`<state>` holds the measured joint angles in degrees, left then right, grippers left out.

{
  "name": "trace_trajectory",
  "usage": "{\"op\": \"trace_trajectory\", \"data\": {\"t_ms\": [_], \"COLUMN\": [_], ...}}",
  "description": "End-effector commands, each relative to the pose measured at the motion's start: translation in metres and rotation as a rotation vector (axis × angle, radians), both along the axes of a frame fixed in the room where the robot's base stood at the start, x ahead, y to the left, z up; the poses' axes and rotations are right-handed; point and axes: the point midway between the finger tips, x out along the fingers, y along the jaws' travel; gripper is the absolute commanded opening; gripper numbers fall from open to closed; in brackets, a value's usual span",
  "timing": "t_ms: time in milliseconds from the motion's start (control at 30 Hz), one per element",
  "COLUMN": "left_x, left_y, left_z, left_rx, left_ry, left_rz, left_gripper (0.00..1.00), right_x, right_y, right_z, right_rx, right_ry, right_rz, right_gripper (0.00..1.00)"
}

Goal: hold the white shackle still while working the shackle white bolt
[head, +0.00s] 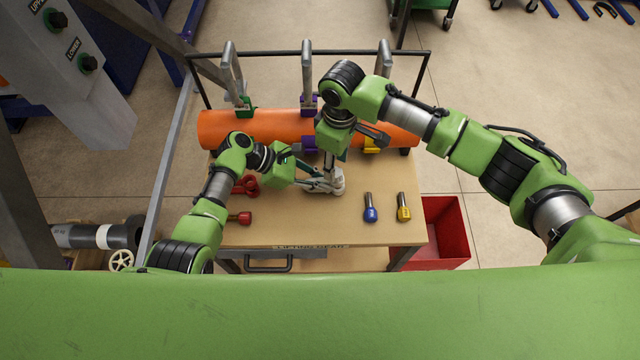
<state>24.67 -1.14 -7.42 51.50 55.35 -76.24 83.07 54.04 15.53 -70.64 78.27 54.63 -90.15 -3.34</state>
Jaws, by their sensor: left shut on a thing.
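The white shackle (338,187) is at the middle of the wooden table, small and partly covered by my grippers. My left gripper (316,182) reaches in from the left, low over the table, and is shut on the white shackle. My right gripper (333,177) points down from above at the right part of the shackle. Its fingertips are at or very near the shackle, and I cannot tell whether they are closed. I cannot make out the white bolt apart from the shackle and the fingers.
A red shackle (250,185) and red bolt (240,217) lie at the left. An orange pipe (270,127) spans the table's back. A red bin (455,230) is beyond the right edge.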

Motion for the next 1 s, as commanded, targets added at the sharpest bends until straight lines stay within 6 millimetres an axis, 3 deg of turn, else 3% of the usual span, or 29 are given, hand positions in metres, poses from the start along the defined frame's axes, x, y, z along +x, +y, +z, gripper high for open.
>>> {"op": "trace_trajectory", "data": {"t_ms": [600, 1000], "left_x": [0.001, 0.001], "left_y": [0.0, 0.0], "left_z": [0.001, 0.001], "left_rx": [-0.002, -0.002], "left_ry": [-0.001, -0.001], "left_rz": [0.0, 0.0], "left_gripper": [0.0, 0.0], "right_x": [0.0, 0.001], "right_y": [-0.003, -0.004], "right_z": [-0.031, -0.034], "right_rx": [-0.001, 0.0], "right_ry": [0.0, 0.0], "right_rz": [0.0, 0.0], "right_gripper": [0.37, 0.37]}}
